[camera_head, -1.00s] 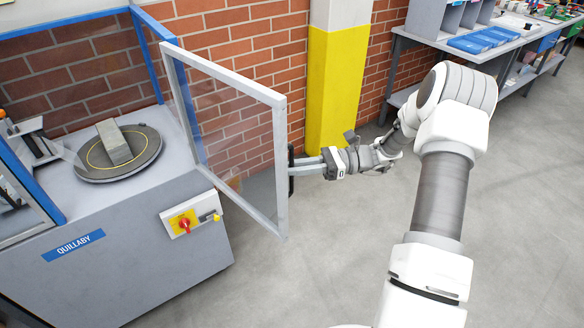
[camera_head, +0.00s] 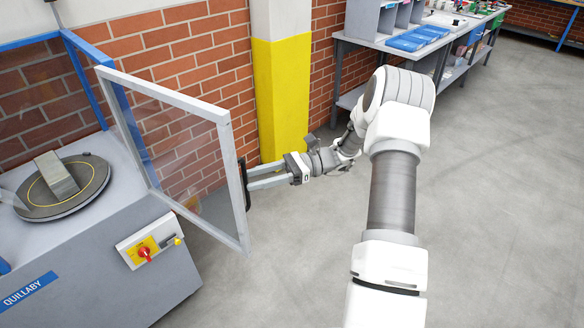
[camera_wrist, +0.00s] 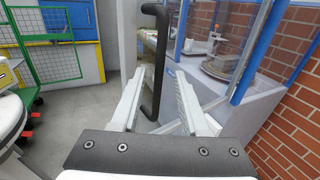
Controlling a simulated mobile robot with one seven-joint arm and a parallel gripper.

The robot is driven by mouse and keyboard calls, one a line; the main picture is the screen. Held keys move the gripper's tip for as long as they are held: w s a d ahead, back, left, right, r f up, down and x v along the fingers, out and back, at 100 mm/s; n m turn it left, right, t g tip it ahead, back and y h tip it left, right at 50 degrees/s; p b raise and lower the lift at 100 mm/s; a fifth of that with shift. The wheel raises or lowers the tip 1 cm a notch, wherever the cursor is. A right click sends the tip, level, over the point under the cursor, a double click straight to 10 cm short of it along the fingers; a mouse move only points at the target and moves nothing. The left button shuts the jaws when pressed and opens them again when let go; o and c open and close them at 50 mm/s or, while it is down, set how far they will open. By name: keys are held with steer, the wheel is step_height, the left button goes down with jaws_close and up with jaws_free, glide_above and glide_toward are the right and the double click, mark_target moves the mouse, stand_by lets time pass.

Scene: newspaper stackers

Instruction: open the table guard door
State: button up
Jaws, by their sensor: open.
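The guard door (camera_head: 170,92), a clear pane in a pale grey frame, stands swung outward from the blue-framed table guard, leaving a wide opening. Its black handle (camera_head: 245,185) is on the free edge. My gripper (camera_head: 252,179) is open at the handle, its two fingers visibly apart. In the wrist view the handle (camera_wrist: 159,60) runs upright between the spread fingers of my gripper (camera_wrist: 158,95). Neither finger clearly touches it. The head view partly hides the handle behind the door frame.
The machine (camera_head: 90,260) has a round turntable (camera_head: 90,190) with a grey block on it and a red switch (camera_head: 144,253). A yellow-and-white pillar (camera_head: 280,100) and brick wall stand behind my gripper. A bench (camera_head: 345,42) is at the back. The floor at right is clear.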

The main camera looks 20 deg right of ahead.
steer(key=d+b, duration=0.1)
steer(key=d, duration=1.3)
steer(key=shift+s+d, duration=0.35)
steer(key=shift+s, duration=0.1)
steer(key=s+a+r+n+g+h, duration=0.1)
steer(key=s+a+r+n+h, duration=0.3)
steer(key=a, duration=0.3)
steer(key=s+a+r+n+g+h, duration=0.2)
steer(key=a+r+n+h, duration=0.25)
steer(key=a+h, duration=0.2)
steer(key=s+a+r+n+t+h, duration=0.2)
steer(key=s+n, duration=0.3)
steer(key=s, duration=0.3)
steer(key=s+a+r+n+t+h, duration=0.2)
steer(key=s+n+t+h, duration=0.3)
steer(key=s, duration=0.3)
steer(key=shift+s+a+r+t, duration=0.15)
steer(key=shift+s+r+t, duration=0.2)
steer(key=shift+r, duration=0.5)
steer(key=shift+a+h, duration=0.1)
steer(key=shift+h, duration=0.15)
